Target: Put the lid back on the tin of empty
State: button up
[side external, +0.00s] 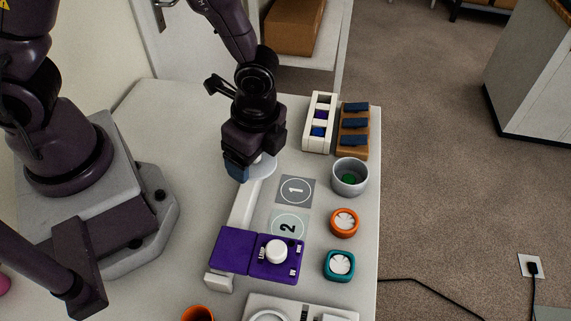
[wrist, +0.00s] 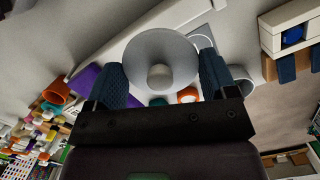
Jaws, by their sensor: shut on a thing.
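My gripper (side external: 248,172) is shut on a pale round lid (side external: 264,167) and holds it above the table, beyond the grey card marked 1. In the wrist view, the lid (wrist: 150,48) shows as a grey disc with a knob in its middle, between my two blue fingers. A grey round tin (side external: 350,189), open at the top with something green inside, stands at the right edge of the table. An orange round container (side external: 344,236) and a teal one (side external: 327,265) stand nearer, with pale patterned insides. I cannot tell which is the tin of empty.
Cards marked 1 (side external: 306,201) and 2 (side external: 304,232) lie mid-table. A purple device (side external: 234,266) with a white knob is nearer. A white rack (side external: 310,142) and a brown rack (side external: 345,152) stand at the back right. An orange cup (side external: 191,317) is at the bottom.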

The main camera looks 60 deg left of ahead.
jog(key=s+a+r, duration=0.2)
jog(key=s+r, duration=0.1)
jog(key=s, duration=0.2)
jog(key=w+d+f+n, duration=0.1)
jog(key=w+d+n, duration=0.25)
jog(key=w, duration=0.35)
jog(key=w+d+f+n+h, duration=0.1)
jog(key=w+d+n, duration=0.2)
jog(key=w+n, duration=0.3)
jog(key=w+d+f+n, duration=0.1)
jog(key=w+d+n, duration=0.2)
jog(key=w, duration=0.6)
jog(key=shift+m+g, duration=0.35)
jog(key=shift+g, duration=0.05)
jog(key=shift+s+a+f, duration=0.1)
jog(key=shift+f, duration=1.25)
jog(key=shift+s+a+f, duration=0.1)
jog(key=shift+f, duration=1.2)
jog(key=shift+f, duration=0.2)
jog(key=o, duration=0.8)
